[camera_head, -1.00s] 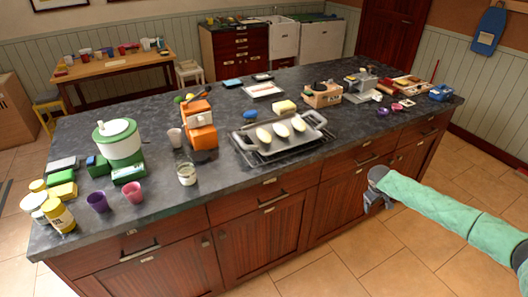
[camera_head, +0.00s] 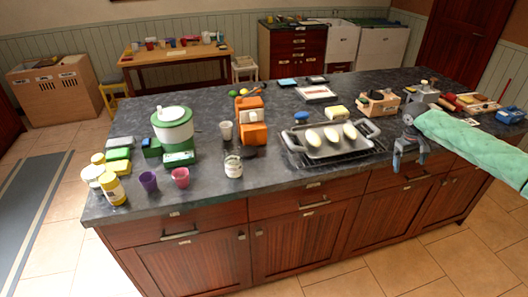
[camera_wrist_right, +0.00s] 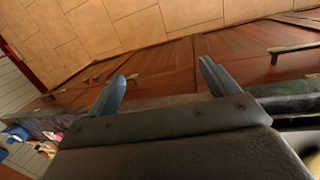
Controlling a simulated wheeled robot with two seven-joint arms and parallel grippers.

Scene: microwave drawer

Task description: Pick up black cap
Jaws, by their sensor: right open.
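I cannot clearly make out a black cap. A small dark object (camera_head: 377,95) sits on the wooden box at the right of the island, too small to identify. My right gripper (camera_head: 409,162) hangs at the front edge of the countertop, right of the baking tray, fingers pointing down. It is open and empty, apart from the small dark object and nearer to me. In the right wrist view, its two spread fingers (camera_wrist_right: 162,82) have only floor and red-brown cabinet fronts beyond them. My left gripper is not in view.
The dark countertop (camera_head: 280,178) carries a baking tray (camera_head: 330,152) with white oval items, an orange machine (camera_head: 251,122), a green-and-white pot (camera_head: 173,126), cups and jars. A grey appliance (camera_head: 424,97) stands beside the wooden box (camera_head: 380,105).

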